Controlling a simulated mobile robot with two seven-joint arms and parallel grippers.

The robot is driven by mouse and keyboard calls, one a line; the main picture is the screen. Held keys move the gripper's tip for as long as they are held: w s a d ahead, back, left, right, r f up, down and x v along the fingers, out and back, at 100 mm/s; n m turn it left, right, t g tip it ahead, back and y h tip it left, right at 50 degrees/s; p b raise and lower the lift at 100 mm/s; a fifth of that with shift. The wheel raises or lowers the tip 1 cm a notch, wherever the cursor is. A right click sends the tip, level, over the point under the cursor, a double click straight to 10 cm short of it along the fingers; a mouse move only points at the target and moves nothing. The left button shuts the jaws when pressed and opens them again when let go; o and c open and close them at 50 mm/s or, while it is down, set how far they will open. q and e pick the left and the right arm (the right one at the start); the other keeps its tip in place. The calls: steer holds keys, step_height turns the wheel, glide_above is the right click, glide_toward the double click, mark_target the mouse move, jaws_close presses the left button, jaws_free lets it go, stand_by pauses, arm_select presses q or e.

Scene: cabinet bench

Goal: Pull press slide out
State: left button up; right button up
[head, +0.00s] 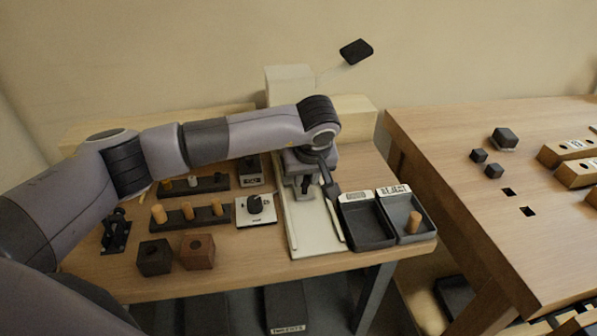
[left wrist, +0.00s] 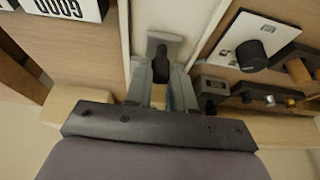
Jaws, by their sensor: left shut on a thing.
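The press slide is on a long white base plate (head: 310,240) with raised side rails, in the middle of the bench. My left gripper (head: 312,188) is over the back part of this plate, pointing down. In the left wrist view my left gripper (left wrist: 160,86) is shut on the slide's dark upright handle (left wrist: 160,66). A grey end piece of the slide (left wrist: 165,41) shows just beyond the handle. My forearm and wrist hide much of the slide and the press body in the head view. My right gripper is not in view.
Two dark trays (head: 365,238) stand right of the plate, the reject tray holding a wooden peg (head: 413,222). A knob panel (head: 256,209), peg racks (head: 190,218) and two blocks (head: 197,252) are to the left. The plate's front part is clear.

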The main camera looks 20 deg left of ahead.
arm_select(q)
steer(key=shift+s+d+g+h+p, duration=0.3)
steer(key=shift+s+d+g+p, duration=0.2)
steer(key=shift+s, duration=0.25)
steer(key=shift+s+d+g+h+p, duration=0.35)
steer(key=shift+s+d, duration=0.1)
steer(key=shift+s, duration=0.25)
steer(key=shift+f, duration=0.1)
steer(key=shift+s+d+g, duration=0.2)
steer(key=shift+s+g, duration=0.05)
steer(key=shift+s, duration=0.05)
steer(key=shift+s+d+g+h+p, duration=0.3)
steer(key=shift+s+d+g+p, duration=0.1)
steer(key=shift+s, duration=0.2)
steer(key=shift+s+d+g+h+p, duration=0.25)
steer(key=shift+s+d+g, duration=0.1)
steer(key=shift+s, duration=0.2)
steer(key=shift+s+d, duration=0.1)
steer(key=shift+s+d, duration=0.45)
steer(key=shift+s, duration=0.25)
steer(key=shift+s+d, duration=0.45)
steer(key=shift+s, duration=0.2)
